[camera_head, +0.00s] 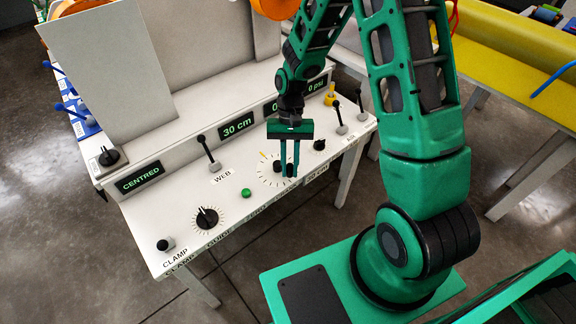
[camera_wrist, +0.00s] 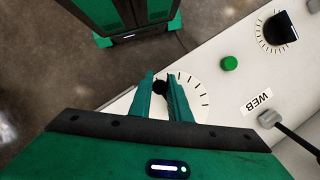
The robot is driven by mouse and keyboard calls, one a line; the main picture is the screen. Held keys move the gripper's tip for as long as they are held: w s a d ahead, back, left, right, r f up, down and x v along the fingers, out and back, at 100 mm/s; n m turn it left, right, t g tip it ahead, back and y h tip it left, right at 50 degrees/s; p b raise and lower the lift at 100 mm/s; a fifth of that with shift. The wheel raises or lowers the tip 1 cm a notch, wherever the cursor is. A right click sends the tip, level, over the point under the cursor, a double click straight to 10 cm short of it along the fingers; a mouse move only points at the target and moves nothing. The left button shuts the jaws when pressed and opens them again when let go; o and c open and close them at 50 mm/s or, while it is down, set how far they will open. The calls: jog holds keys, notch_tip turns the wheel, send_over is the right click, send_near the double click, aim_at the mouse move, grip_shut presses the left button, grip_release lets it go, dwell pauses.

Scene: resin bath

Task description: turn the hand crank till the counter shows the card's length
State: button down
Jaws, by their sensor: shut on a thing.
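The hand crank (camera_head: 277,167) sits on a white dial with tick marks, on the sloping panel of the white bench. My gripper (camera_head: 289,170) points down at it with its green fingers shut on the crank's dark knob (camera_wrist: 160,87). The fingers hide part of the crank. The counter (camera_head: 237,126) reads 30 cm in green. A small card (camera_head: 317,198) at the bench's front edge, below the dial, bears a length in cm; its digits are too small to read for sure.
A WEB lever (camera_head: 209,152), a green button (camera_head: 246,193), a CLAMP knob (camera_head: 166,244) and a black pointer knob (camera_head: 207,216) stand left of the crank. Another black knob (camera_head: 319,145) and two levers (camera_head: 340,120) stand right. Other displays read CENTRED (camera_head: 139,178) and 0 psi.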

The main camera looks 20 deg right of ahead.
jog(key=shift+s, duration=0.1)
dwell(0.3)
jog(key=c, duration=1.6)
grip_release()
jog(key=shift+c, duration=0.2)
jog(key=shift+r, duration=0.1)
jog(key=v, duration=1)
jog(key=shift+w+r, duration=0.25)
jog(key=shift+d, duration=0.1)
